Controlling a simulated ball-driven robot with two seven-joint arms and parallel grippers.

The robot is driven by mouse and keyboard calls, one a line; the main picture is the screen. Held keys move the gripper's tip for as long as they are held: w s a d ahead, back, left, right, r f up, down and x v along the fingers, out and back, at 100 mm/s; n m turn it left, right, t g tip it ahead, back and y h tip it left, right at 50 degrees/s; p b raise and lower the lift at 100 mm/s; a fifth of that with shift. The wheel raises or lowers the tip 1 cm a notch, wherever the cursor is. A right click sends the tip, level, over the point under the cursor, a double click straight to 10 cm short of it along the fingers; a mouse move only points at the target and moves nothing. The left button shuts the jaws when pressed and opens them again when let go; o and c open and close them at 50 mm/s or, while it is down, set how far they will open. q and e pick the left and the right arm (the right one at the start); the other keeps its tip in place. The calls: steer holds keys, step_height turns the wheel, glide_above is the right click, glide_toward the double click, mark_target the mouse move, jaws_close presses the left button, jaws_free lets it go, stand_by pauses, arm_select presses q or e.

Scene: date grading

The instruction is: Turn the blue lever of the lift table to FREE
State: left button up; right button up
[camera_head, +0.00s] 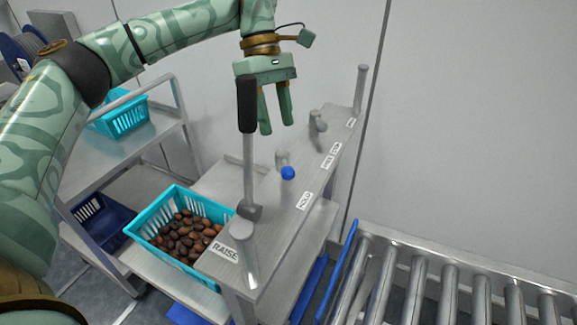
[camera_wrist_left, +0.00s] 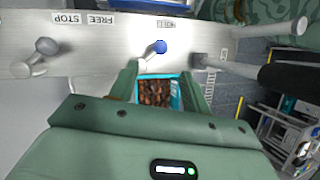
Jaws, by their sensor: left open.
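The lift table's panel (camera_head: 270,235) carries a short lever with a blue ball knob (camera_head: 288,173). In the left wrist view the blue knob (camera_wrist_left: 160,46) points toward the HOLD label (camera_wrist_left: 175,23). The FREE label (camera_wrist_left: 100,20) is farther left there, beside STOP. In the head view HOLD (camera_head: 304,200) is close to the blue knob. My left gripper (camera_head: 277,127) is open and empty, pointing down above the panel. In the wrist view its two fingers (camera_wrist_left: 163,75) stand apart just below the blue knob, not closed on it. My right gripper is not in view.
A tall black-handled lever (camera_head: 247,105) rises by RAISE (camera_head: 226,249), left of my gripper. A grey knob (camera_head: 317,122) stands farther back. A turquoise crate of dates (camera_head: 152,240) sits at left. A roller conveyor (camera_head: 455,285) runs at lower right.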

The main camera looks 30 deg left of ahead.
mark_target(286, 166)
arm_select(q)
steer(key=b+x, duration=0.2)
steer(key=x, duration=0.7)
steer(key=shift+f, duration=0.15)
